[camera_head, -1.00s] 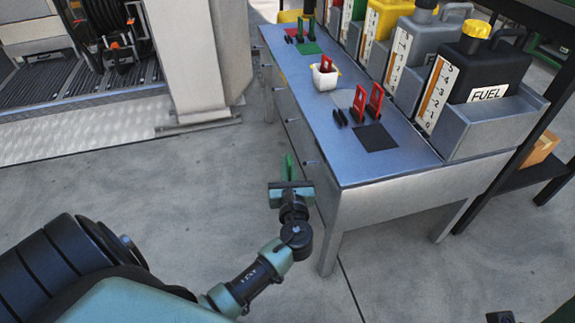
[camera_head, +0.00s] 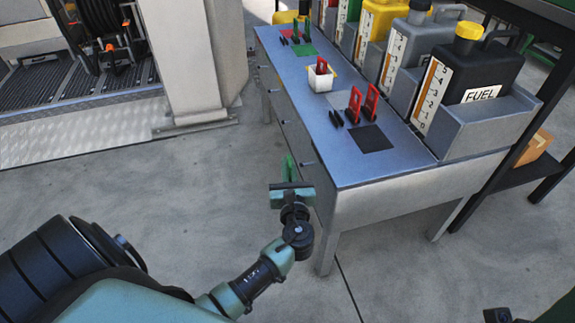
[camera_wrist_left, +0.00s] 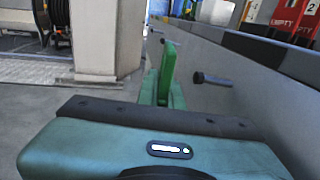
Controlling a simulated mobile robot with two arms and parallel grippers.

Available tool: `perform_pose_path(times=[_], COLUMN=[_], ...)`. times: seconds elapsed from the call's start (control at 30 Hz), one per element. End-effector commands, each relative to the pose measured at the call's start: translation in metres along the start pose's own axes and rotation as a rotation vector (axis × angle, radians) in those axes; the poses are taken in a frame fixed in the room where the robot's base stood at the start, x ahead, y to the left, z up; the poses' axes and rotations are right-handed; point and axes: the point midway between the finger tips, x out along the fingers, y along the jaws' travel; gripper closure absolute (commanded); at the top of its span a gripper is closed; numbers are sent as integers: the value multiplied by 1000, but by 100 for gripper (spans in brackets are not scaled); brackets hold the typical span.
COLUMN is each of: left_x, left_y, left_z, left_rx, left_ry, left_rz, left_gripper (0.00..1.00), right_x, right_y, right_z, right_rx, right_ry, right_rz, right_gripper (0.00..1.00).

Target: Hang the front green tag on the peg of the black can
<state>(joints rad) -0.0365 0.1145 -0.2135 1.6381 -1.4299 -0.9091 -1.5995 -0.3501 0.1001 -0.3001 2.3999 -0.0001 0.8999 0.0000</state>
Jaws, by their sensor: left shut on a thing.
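The black can (camera_head: 480,70), with a yellow cap and a FUEL label, stands in a grey holder at the bench's near right end. The nearest dark peg (camera_head: 307,164) sticks out of the bench's front; a peg also shows in the left wrist view (camera_wrist_left: 212,79), right of the tag. My left gripper (camera_head: 289,182) is shut on a green tag (camera_head: 289,166), held upright in front of the bench. In the left wrist view the tag (camera_wrist_left: 168,62) stands left of that peg, apart from it in the picture.
The bench (camera_head: 345,165) carries red tags (camera_head: 362,105), a white bin (camera_head: 321,77), and green tags (camera_head: 302,30) at the far end. More cans (camera_head: 420,48) stand in a row behind. A pale pillar (camera_head: 190,60) stands left. The floor between is clear.

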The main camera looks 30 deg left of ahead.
Motion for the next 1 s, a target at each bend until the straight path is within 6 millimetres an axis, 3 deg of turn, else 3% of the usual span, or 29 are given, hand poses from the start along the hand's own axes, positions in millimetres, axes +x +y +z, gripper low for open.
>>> perform_pose_path(times=[1.0], left_x=[2], left_y=[-12], left_z=[0], left_rx=[0], left_ry=[-1], left_rz=[0], left_gripper=[100], right_x=[2], right_y=[0], right_z=[0], right_rx=[0], right_ry=[1], right_rz=[0], right_gripper=[33])
